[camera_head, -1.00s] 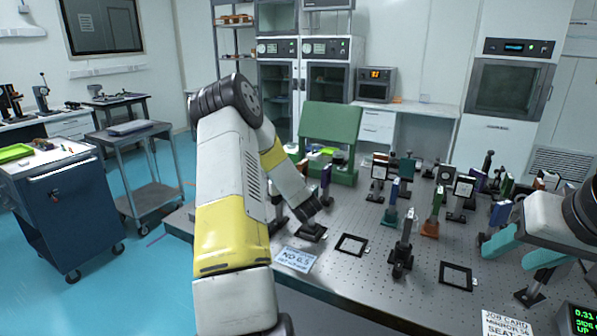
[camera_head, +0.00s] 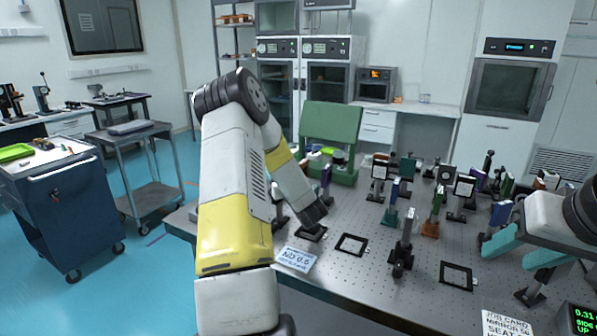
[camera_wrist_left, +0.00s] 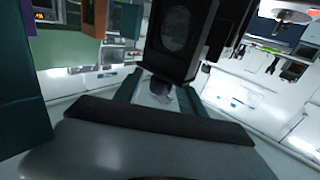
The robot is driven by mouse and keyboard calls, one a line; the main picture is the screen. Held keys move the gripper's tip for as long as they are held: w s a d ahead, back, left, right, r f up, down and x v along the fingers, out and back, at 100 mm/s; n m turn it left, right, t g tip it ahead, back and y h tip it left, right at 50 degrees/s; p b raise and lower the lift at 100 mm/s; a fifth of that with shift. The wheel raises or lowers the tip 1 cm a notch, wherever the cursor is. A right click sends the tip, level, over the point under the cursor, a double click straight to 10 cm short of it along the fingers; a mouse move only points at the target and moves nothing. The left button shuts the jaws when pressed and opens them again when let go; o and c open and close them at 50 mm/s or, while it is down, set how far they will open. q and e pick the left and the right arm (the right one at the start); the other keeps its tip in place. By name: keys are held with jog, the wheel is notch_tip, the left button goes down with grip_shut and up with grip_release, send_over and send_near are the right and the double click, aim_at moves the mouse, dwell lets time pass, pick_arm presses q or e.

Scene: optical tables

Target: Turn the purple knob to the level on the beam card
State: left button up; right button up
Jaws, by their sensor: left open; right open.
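The purple knob (camera_wrist_left: 160,88) shows in the left wrist view, between the teal fingers of my left gripper (camera_wrist_left: 161,94). The fingers are open on either side of it; I cannot tell whether they touch it. A dark mount with a round optic (camera_wrist_left: 174,30) stands just beyond. In the head view my left wrist reaches down to the table and hides its fingers and the knob. A white card (camera_head: 296,259) reading "ND 0.5" lies at the table's front left. My right gripper (camera_head: 508,264) is open, its teal fingers apart over the table's right side.
The perforated optical table (camera_head: 345,285) carries several posts and mounts. Two black square frames (camera_head: 352,245) (camera_head: 456,277) lie flat on it. A green stand (camera_head: 331,125) is behind. A job card (camera_head: 505,323) and a green-lit display (camera_head: 583,320) sit front right.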

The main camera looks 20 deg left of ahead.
pick_arm(q)
jog(key=v, duration=0.5)
jog(key=shift+s, duration=0.1)
jog(key=w+d+r+m+h, duration=0.1)
jog(key=d+r+h, duration=0.1)
jog(key=w+d+r+m+t+h, duration=0.1)
jog(key=d+r+h, duration=0.1)
jog(key=d+r, duration=0.1)
jog(key=w+d+r+m+t+h, duration=0.1)
jog(key=d+r+h, duration=0.1)
jog(key=d, duration=0.1)
jog(key=shift+w+d+r, duration=0.1)
jog(key=shift+d+r, duration=0.05)
jog(key=shift+d, duration=0.1)
jog(key=s+d+r+m+h, duration=0.2)
jog(key=d+r+h, duration=0.1)
jog(key=d, duration=0.2)
jog(key=s+d+r+m+h, duration=0.1)
jog(key=s+d+r+h, duration=0.15)
jog(key=d, duration=0.25)
jog(key=s+d+r+m+g+h, duration=0.1)
jog(key=s+d+g+h, duration=0.15)
jog(key=s, duration=0.35)
jog(key=s+d+r+m+g+h, duration=0.1)
jog(key=s+d+m, duration=0.15)
jog(key=s, duration=0.35)
jog(key=s+f+g, duration=0.2)
jog(key=s+g, duration=0.2)
jog(key=s, duration=1.3)
jog(key=shift+d, duration=0.4)
